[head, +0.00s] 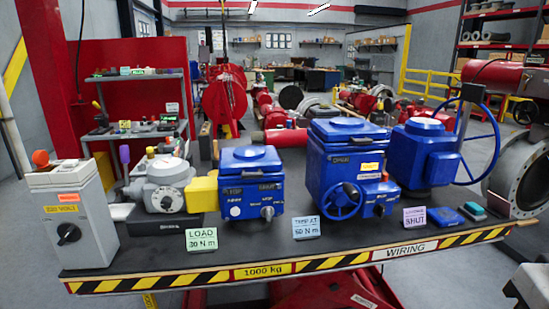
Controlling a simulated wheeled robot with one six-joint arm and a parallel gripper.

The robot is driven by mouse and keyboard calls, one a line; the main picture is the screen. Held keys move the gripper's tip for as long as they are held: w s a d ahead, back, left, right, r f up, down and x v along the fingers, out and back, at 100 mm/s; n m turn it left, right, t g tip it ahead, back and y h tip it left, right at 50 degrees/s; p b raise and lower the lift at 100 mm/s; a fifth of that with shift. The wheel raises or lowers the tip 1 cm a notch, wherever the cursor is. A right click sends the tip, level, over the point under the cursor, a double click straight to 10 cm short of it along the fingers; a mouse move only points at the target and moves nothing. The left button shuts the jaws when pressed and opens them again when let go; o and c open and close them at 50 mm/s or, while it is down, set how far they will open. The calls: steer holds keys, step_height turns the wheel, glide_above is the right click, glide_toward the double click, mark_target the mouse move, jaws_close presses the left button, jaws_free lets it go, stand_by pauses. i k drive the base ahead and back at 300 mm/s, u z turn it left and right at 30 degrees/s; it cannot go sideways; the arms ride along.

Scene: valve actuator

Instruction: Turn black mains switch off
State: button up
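A grey box (88,208) stands at the left end of the bench, with an orange knob (40,158) on top, an orange label and a yellow label on its front. A black rotary switch (69,234) sits low on its front face. Its handle appears slanted; its position marks are too small to read. I cannot read whether this box is labelled mains. Another black knob (166,202) is on the grey round-dialled actuator (164,178). Smaller dark knobs are on the blue units (250,180). My gripper is not in view.
The dark bench (270,248) has a black-and-yellow striped front edge. Cards reading LOAD 30 N m (201,240), 60 N m (306,227) and SHUT (415,217) stand along it. A blue handwheel (342,202) and a large wheel (480,140) stick out. Grey floor is open at left.

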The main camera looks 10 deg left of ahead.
mark_target(67, 232)
steer(key=z, duration=0.2)
steer(key=i, duration=1)
steer(key=u, duration=2.6)
